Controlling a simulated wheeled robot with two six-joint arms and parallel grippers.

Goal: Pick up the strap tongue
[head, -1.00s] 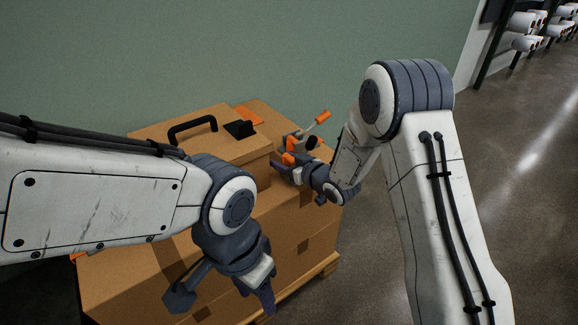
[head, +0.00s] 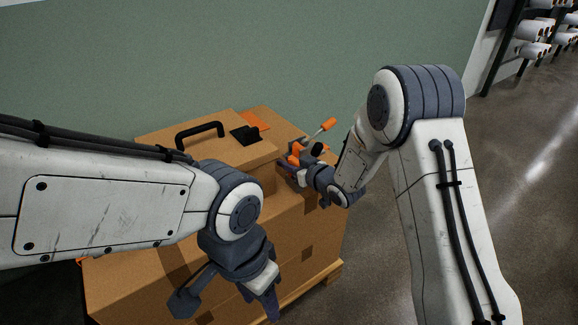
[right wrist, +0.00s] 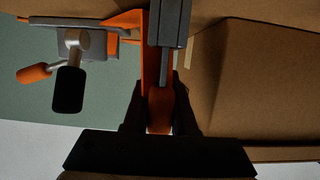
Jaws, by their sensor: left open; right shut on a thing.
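An orange and grey tool with a crank handle (head: 296,152) is at the right side of the cardboard box. It also shows in the right wrist view, with its orange and black crank grips (right wrist: 66,90). My right gripper (head: 293,170) is shut on the tool's orange handle (right wrist: 160,112), which sits between its fingers. A flat orange piece (head: 258,120) lies beside a black block (head: 246,134) on the box top; I cannot tell whether it is the strap tongue. My left gripper (head: 226,303) is open and empty in front of the box.
The cardboard box (head: 285,215) has a raised top part with a black handle (head: 198,133) and stands on a wooden pallet (head: 318,282). A green wall is behind it. Racks of white rolls (head: 535,38) stand far right. The floor on the right is clear.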

